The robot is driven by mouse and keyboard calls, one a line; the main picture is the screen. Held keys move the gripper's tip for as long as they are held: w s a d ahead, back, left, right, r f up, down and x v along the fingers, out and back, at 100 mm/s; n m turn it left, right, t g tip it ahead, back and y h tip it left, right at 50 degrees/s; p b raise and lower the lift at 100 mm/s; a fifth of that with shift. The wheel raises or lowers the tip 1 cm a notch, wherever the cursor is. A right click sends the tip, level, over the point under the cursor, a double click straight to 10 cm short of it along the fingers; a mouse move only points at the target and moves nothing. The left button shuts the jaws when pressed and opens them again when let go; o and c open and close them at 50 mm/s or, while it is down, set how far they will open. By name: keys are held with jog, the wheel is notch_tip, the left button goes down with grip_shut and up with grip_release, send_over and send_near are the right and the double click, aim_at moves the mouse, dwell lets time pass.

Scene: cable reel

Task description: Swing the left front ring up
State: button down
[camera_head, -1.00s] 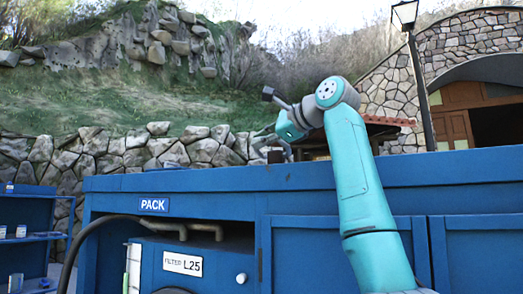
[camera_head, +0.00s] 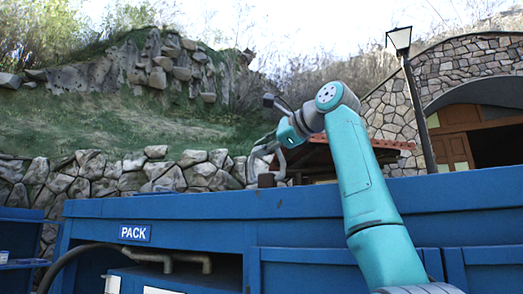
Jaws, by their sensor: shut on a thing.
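My gripper (camera_head: 270,158) is at the end of my teal arm, low over the top edge of the blue cabinet (camera_head: 190,207), left of the arm's elbow. It looks small and grey, and its fingers point down. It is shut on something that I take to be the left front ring. The ring cannot be made out clearly, being small and blended with the grey fingers and the stones behind.
Blue shelving (camera_head: 20,245) stands at far left. A stone wall (camera_head: 110,172) and lamp post (camera_head: 418,110) are behind.

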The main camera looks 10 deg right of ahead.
jog(key=shift+w+d, duration=0.25)
jog(key=shift+w, duration=0.35)
jog(key=shift+w+d+f, duration=0.15)
jog(key=shift+w+d, duration=0.3)
jog(key=shift+w, duration=0.4)
jog(key=c, duration=1.4)
grip_release()
jog(key=shift+w, duration=0.1)
jog(key=shift+o, duration=1.2)
jog(key=shift+w+a+f, duration=0.2)
jog(key=shift+w+a, duration=0.05)
jog(key=shift+s+d+r, duration=0.15)
jog(key=shift+s+d, duration=0.1)
jog(key=shift+d, duration=0.05)
jog(key=shift+s+d+r, duration=0.1)
jog(key=shift+s+d, duration=0.05)
jog(key=shift+s, duration=0.05)
jog(key=v, duration=1.1)
